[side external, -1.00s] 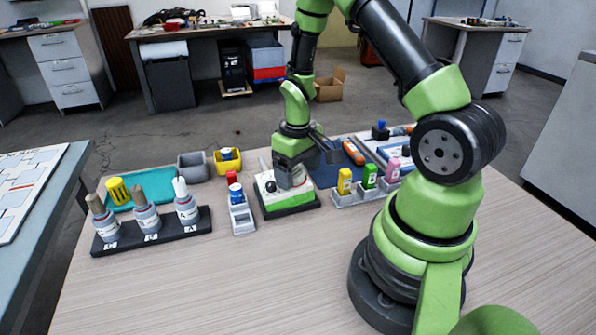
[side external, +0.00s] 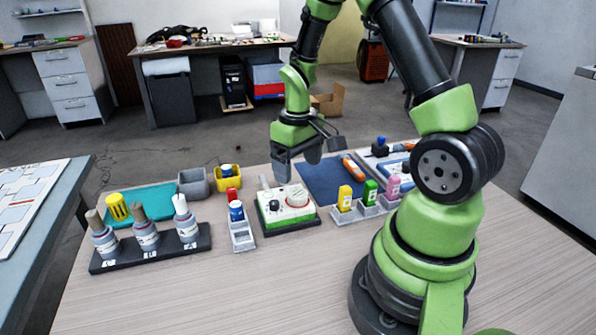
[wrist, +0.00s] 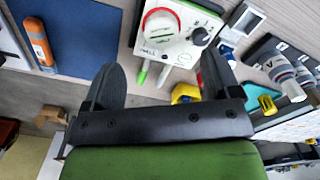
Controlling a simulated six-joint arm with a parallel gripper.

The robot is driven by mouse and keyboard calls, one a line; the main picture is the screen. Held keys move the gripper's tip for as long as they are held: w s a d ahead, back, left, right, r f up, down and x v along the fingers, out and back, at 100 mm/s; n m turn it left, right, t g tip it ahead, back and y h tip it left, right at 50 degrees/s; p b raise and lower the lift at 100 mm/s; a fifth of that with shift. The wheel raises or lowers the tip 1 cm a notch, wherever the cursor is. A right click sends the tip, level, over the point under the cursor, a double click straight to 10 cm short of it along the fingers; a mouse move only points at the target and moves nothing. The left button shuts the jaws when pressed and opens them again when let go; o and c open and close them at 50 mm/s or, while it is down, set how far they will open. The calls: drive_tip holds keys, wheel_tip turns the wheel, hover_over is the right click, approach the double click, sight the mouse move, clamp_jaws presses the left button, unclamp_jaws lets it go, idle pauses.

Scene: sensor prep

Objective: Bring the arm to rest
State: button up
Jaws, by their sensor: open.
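My gripper (side external: 298,158) hangs above the far side of a white and green device (side external: 272,215), clear of it. In the wrist view my gripper (wrist: 160,76) has its two dark fingers wide apart with nothing between them. The device also shows in the wrist view (wrist: 200,22), with a round red-ringed part and a dark knob on its top. My arm is bent over the table, with its elbow cut off by the top of the side view.
A black rack (side external: 118,265) with several bottles stands front left, beside a small grey holder (side external: 243,240). A teal mat (side external: 152,195), grey bin (side external: 194,184) and yellow bin (side external: 229,184) lie behind. A blue mat (side external: 318,180) with an orange tool (side external: 354,168) is right of the device.

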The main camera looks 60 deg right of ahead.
drive_tip(key=shift+r, duration=0.3)
drive_tip(key=shift+a+r, duration=0.15)
drive_tip(key=shift+r, duration=0.2)
drive_tip(key=s+a+r+t, duration=0.1)
drive_tip(key=a+r+t, duration=0.1)
drive_tip(key=a+r, duration=0.3)
drive_tip(key=s+a+r+t, duration=0.1)
drive_tip(key=a+r+t, duration=0.15)
drive_tip(key=r, duration=0.55)
drive_tip(key=s+a+r+m+t+y, duration=0.1)
drive_tip(key=s+a+r+t+y, duration=0.1)
drive_tip(key=s+a+r, duration=0.3)
drive_tip(key=s+a, duration=0.2)
drive_tip(key=s, duration=0.1)
drive_tip(key=shift+s+r+t, duration=0.3)
drive_tip(key=shift+s+t, duration=0.05)
drive_tip(key=shift+c, duration=1.4)
